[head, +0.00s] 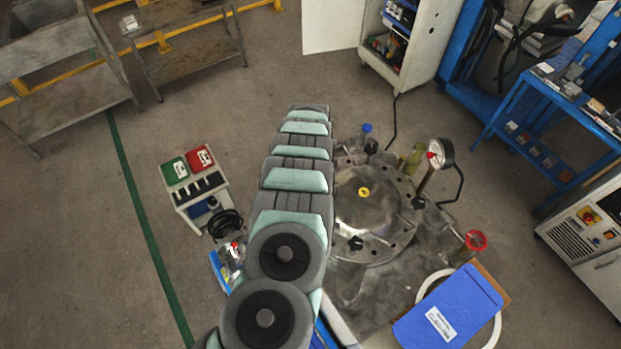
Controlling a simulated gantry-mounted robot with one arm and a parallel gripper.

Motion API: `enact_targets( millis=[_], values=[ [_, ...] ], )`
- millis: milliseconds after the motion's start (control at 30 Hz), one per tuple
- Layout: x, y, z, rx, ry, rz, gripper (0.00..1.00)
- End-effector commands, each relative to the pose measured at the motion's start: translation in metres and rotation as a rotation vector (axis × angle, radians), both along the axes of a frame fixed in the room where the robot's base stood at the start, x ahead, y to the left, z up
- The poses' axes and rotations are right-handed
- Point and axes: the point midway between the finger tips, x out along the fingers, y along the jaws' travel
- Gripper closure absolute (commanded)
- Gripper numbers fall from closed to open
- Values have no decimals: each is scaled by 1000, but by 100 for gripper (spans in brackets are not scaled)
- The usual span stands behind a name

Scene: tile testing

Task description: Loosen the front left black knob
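The round metal test rig (372,205) stands right of my arm, with a bolted ring and a yellow-marked centre. Three black knobs show on its ring: one at the back (371,146), one at the right (418,203) and one at the front (356,243), close to my arm. My arm runs from the bottom of the picture up past the rig and covers the ring's left edge. Whether another knob lies behind it, I cannot tell. My gripper does not show; the arm hides its own far end.
A pressure gauge (440,153) stands at the rig's back right, and a red valve handle (476,240) at its right. A blue clipboard (449,308) lies at the front right. Open floor lies further left.

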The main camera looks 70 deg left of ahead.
Motion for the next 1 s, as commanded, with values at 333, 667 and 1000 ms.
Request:
enact_targets(
  millis=[333, 667, 1000],
  values=[
    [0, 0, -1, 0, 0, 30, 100],
    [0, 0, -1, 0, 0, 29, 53],
    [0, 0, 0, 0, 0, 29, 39]
  ],
)
